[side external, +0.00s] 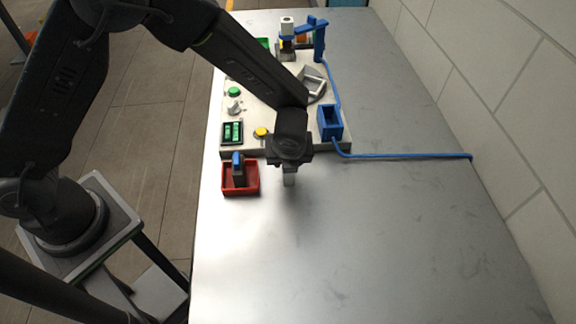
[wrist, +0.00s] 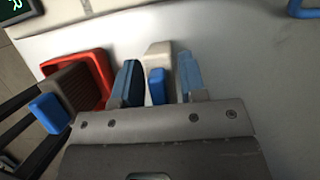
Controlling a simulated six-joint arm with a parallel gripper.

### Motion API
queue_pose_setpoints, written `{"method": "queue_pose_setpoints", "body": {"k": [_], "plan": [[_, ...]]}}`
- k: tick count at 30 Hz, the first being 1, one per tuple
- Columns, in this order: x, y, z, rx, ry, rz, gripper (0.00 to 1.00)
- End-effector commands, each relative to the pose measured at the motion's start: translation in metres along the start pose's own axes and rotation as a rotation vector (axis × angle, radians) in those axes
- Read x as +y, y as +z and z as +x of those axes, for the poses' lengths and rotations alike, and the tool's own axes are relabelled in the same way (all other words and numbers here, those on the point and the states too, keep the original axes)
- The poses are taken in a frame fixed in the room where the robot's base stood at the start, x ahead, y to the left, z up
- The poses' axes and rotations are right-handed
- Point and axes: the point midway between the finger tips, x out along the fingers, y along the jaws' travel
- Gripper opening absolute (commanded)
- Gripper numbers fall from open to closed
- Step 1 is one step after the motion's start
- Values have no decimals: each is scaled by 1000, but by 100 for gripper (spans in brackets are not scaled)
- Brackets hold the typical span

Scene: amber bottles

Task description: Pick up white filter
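The white filter is a pale block with a blue tab, upright beneath my gripper. In the wrist view the white filter (wrist: 158,54) shows between my two bluish fingertips, its blue tab pointing toward the palm. In the side view only its lower part (side external: 290,179) shows below my gripper (side external: 289,160); the rest is hidden. My gripper (wrist: 160,82) points down with its fingers apart, one on each side of the filter. Narrow gaps show between the fingers and the blue tab. Whether the filter's base touches the table is hard to tell.
A red tray (side external: 226,190) left of my gripper holds a dark grey block with a blue tab (side external: 238,161). Behind is a pale panel (side external: 268,105) with buttons, a small display and a blue holder (side external: 329,123). A blue cable (side external: 400,156) runs right. The front table is clear.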

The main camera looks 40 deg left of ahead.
Motion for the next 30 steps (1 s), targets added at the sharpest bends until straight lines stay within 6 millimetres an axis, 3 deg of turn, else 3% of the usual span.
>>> {"method": "queue_pose_setpoints", "body": {"k": [10, 22, 29, 30], "plan": [[0, 0, 0, 0, 0, 0, 5], [0, 3, -7, -1, 0, -2, 4], [-1, 17, -41, -3, -5, -4, 4], [8, 25, -42, -1, 1, -6, 4]]}}
